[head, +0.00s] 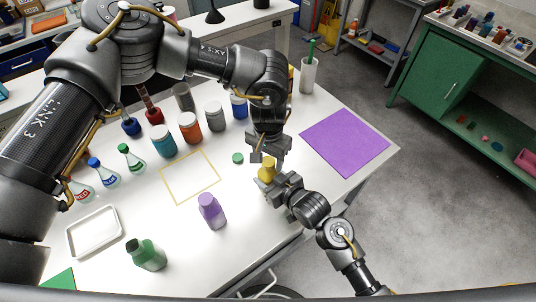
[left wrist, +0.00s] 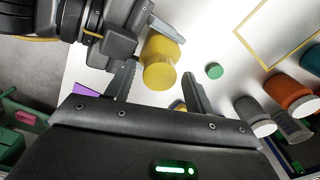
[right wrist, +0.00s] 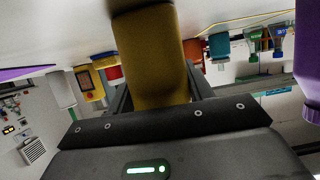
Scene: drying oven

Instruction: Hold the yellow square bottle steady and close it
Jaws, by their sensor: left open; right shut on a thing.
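The yellow bottle (head: 266,168) is between the fingers of my right gripper (head: 272,183), which is shut on it. In the right wrist view the yellow bottle (right wrist: 153,60) fills the space between the fingers. My left gripper (head: 265,160) is open and points down just above the bottle. In the left wrist view the bottle's round yellow end (left wrist: 159,75) lies ahead of the two spread fingers; I cannot tell whether a cap is on it. A small green cap (head: 238,158) lies loose on the table to the left of the bottle, also visible in the left wrist view (left wrist: 214,71).
A purple bottle (head: 212,210) and a green bottle (head: 146,253) stand at the front. Several jars and flasks stand behind, including an orange jar (head: 190,127). A purple mat (head: 344,142) lies at right, a yellow outlined square (head: 163,191) at centre, a white tray (head: 70,244) at left.

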